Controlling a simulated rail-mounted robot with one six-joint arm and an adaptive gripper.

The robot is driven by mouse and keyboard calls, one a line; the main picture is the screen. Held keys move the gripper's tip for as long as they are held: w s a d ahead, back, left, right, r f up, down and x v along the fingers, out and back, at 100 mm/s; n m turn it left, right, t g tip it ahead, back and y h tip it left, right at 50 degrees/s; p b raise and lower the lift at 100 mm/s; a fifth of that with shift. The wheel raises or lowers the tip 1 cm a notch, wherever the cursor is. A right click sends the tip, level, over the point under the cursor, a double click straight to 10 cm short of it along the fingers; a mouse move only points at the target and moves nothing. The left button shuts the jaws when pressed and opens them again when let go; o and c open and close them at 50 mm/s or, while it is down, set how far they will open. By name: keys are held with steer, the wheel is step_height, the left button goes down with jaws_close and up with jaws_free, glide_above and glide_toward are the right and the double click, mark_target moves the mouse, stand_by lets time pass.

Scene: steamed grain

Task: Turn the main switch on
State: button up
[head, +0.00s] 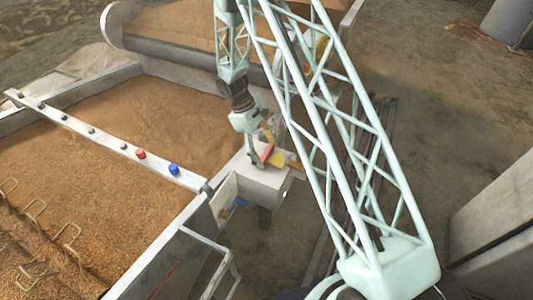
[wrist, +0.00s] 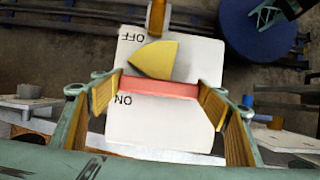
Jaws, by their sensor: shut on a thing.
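The main switch is a white box (head: 262,187) at the corner of the grain bed. In the wrist view its white face (wrist: 135,130) carries upside-down lettering, OFF at the top and ON lower down. A red bar handle (wrist: 160,88) lies across the middle, just above the ON lettering. A yellow wedge (wrist: 155,60) adjoins it on the OFF side. My gripper (wrist: 159,84) has one finger at each end of the red bar and is shut on it. In the head view my gripper (head: 262,150) is over the box, partly covering the handle.
A pale rail (head: 105,138) with a red knob (head: 141,154) and a blue knob (head: 174,169) crosses the grain bed (head: 110,195) at left. A blue round object (wrist: 258,28) shows beyond the box in the wrist view.

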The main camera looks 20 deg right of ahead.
stand_by(0.4)
steer(key=o, duration=1.2)
steer(key=shift+c, duration=0.2)
steer(key=shift+r, duration=0.1)
steer(key=v, duration=1.2)
